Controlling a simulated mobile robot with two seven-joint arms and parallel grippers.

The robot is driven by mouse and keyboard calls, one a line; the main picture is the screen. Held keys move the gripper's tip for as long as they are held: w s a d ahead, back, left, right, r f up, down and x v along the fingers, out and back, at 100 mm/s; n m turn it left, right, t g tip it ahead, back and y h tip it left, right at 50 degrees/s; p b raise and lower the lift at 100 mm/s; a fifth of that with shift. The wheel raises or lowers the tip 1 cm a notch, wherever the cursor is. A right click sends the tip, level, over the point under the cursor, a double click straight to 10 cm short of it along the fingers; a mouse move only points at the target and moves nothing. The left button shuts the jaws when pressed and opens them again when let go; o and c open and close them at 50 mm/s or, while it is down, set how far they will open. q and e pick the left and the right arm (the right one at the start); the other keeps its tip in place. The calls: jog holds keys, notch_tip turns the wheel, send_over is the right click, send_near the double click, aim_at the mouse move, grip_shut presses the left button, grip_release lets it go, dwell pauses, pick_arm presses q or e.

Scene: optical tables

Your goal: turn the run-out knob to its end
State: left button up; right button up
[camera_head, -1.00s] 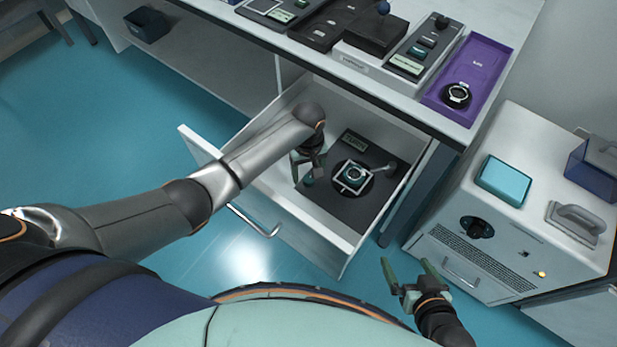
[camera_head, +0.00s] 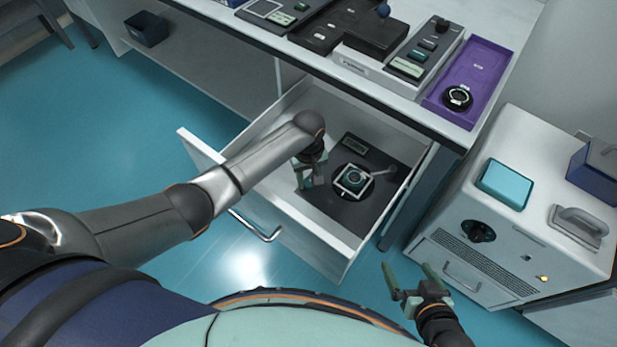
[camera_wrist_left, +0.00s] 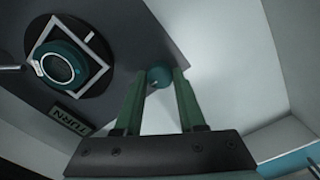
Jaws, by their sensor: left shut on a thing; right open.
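In the open drawer (camera_head: 279,212) lies a dark plate (camera_head: 352,206). It carries a label, reading TURN in the left wrist view (camera_wrist_left: 71,121), and a round dial (camera_head: 354,179) with a white square frame and teal ring. The dial also shows in the left wrist view (camera_wrist_left: 57,68). My left gripper (camera_head: 310,184) reaches into the drawer at the plate's left side. In the left wrist view its green fingers are shut on a small round teal knob (camera_wrist_left: 159,76) at the plate's edge. My right gripper (camera_head: 409,281) is open and empty, right of the drawer.
The table (camera_head: 300,62) above the drawer holds several dark panels and a purple tray (camera_head: 469,80). A white cabinet (camera_head: 515,235) with a teal box (camera_head: 503,184) on top stands to the right. The drawer's walls surround my left gripper.

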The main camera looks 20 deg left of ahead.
pick_arm(q)
grip_shut()
